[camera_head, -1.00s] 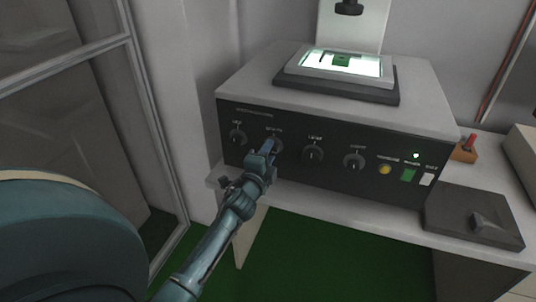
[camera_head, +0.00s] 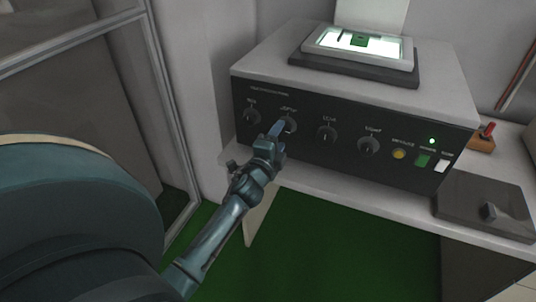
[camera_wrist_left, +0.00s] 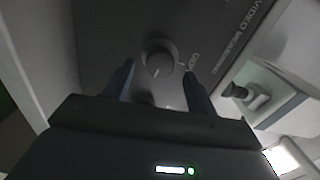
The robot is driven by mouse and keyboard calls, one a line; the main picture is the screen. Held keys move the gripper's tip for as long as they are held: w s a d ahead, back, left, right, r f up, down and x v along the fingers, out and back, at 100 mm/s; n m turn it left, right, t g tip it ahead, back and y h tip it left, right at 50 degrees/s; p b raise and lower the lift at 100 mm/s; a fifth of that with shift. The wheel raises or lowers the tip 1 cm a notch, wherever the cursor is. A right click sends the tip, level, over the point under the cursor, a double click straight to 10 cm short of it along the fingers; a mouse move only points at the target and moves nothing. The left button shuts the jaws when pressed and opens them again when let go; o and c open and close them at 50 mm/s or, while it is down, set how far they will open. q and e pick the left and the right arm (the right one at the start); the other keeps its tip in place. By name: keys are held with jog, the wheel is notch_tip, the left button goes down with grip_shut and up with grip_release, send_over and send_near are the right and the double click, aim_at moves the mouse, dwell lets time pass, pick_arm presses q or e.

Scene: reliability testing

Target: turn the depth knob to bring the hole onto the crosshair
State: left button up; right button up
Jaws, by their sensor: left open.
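The depth knob (camera_head: 290,125) is the second round knob from the left on the dark front panel. In the left wrist view the knob (camera_wrist_left: 158,56) is grey, with a pale mark on its face. My left gripper (camera_head: 278,128) is in front of it and hides part of it in the head view. In the left wrist view the open fingers (camera_wrist_left: 156,68) are on either side of the knob; contact cannot be told. On top, a bright lit stage (camera_head: 388,47) carries a small green piece (camera_head: 360,41). The hole and crosshair are too small to make out. My right gripper is not in view.
Other knobs, including the leftmost one (camera_head: 252,116) and one to the right (camera_head: 328,133), flank the depth knob. A yellow button (camera_head: 399,154) and a green switch (camera_head: 422,160) are farther right. A dark flat box (camera_head: 485,205) sits on the white table.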

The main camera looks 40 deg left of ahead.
pick_arm(q)
jog(key=v, duration=1)
jog(key=shift+s+b, duration=0.3)
jog(key=shift+b, duration=0.15)
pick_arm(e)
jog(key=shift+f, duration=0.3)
pick_arm(q)
jog(key=shift+d, duration=0.1)
dwell(0.5)
jog(key=s+d+f+n+g+h+p, duration=0.2)
jog(key=s+d+f+n+g+h, duration=0.1)
jog(key=s+d+f+n, duration=0.2)
jog(key=s+d+f+n+g+h+p, duration=0.3)
jog(key=s+d, duration=0.6)
jog(key=d, duration=0.4)
notch_tip(320, 180, down, 3)
jog(key=n+g+h, duration=0.1)
jog(key=n, duration=0.2)
jog(key=shift+n, duration=0.3)
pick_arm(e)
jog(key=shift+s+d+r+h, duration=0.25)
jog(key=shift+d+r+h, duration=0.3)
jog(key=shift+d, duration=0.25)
pick_arm(q)
jog(key=shift+r, duration=0.1)
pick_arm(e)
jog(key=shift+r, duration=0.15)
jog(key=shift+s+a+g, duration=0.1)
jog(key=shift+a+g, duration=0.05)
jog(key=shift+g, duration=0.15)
